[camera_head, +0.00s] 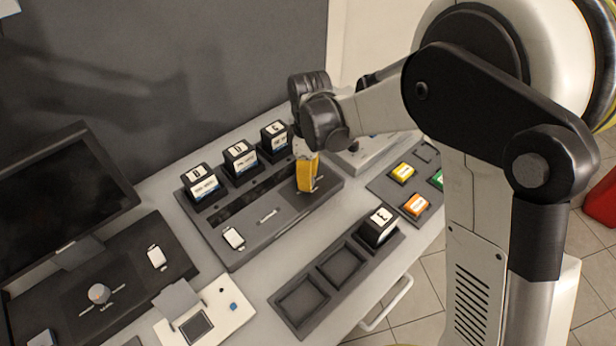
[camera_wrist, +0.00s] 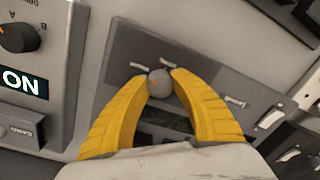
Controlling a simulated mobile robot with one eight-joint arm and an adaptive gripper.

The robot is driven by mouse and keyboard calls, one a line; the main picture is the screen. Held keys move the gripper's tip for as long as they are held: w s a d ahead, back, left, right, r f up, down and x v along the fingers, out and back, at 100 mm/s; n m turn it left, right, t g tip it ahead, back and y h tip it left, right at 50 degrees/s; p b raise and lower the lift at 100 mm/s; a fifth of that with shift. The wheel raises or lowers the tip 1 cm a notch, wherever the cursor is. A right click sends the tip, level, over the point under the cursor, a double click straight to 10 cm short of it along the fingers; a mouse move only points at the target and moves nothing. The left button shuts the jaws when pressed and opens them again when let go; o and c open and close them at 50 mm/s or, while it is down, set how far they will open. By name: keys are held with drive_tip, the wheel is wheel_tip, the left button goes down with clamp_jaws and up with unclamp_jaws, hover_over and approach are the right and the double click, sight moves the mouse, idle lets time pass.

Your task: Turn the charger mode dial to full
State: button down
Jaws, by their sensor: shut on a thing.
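The mode dial (camera_wrist: 160,83) is a small round grey knob with a faint orange mark, in the middle of the wrist view. It sits on the dark charger panel (camera_wrist: 130,45), with small white markings around it too blurred to read. My gripper (camera_wrist: 160,80) has its yellow fingers closed on the knob from both sides. In the head view my gripper (camera_head: 308,185) points down onto the right part of the charger panel (camera_head: 240,245) and hides the dial. I cannot tell which setting the dial points to.
Several black battery blocks (camera_head: 240,158) stand along the charger's back edge. Another block (camera_head: 379,227) sits in a front tray (camera_head: 300,303). A monitor (camera_head: 60,205) and another knob (camera_head: 98,293) are at left. An ON display (camera_wrist: 22,83) shows in the wrist view.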

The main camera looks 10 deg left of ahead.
drive_tip(key=shift+m, duration=0.3)
drive_tip(key=m, duration=1.3)
drive_tip(key=shift+s+y, duration=0.1)
drive_tip(key=shift+y, duration=0.2)
drive_tip(key=m, duration=0.4)
drive_tip(key=shift+t, duration=0.3)
drive_tip(key=m, duration=0.3)
drive_tip(key=shift+m+b, duration=0.3)
drive_tip(key=m, duration=0.6)
drive_tip(key=shift+m, duration=0.3)
drive_tip(key=shift+a+t, duration=0.1)
drive_tip(key=shift+t, duration=0.2)
